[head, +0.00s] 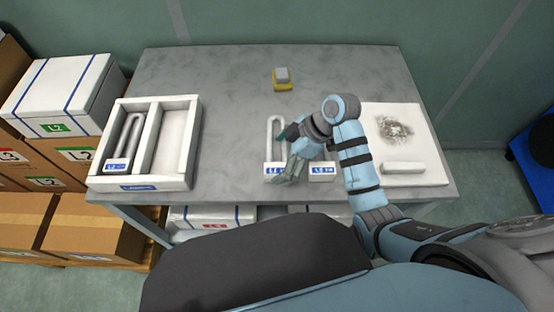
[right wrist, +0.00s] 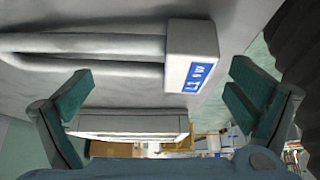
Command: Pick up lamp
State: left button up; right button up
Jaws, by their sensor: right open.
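A white U-shaped lamp with a blue L1 label (head: 274,168) lies on the grey table in the middle. In the right wrist view the same lamp (right wrist: 195,58) is close, with its tubes running left and its labelled base near the centre. My right gripper (head: 290,152) is open just above it, by the base. Its green fingers (right wrist: 160,76) stand apart with nothing between them that I can confirm as held. A second lamp base with a blue label (head: 321,170) shows to the right, its tubes hidden by my right arm. My left gripper is not in view.
A white two-compartment tray (head: 190,147) stands at the left, with a lamp labelled L2 (head: 122,150) in its left compartment. A yellow-and-grey block (head: 283,79) sits at the back. A scorched white board (head: 425,147) with a white bar (head: 402,168) lies at the right.

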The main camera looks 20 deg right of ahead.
jog(key=c, duration=2.4)
jog(key=shift+r, duration=0.15)
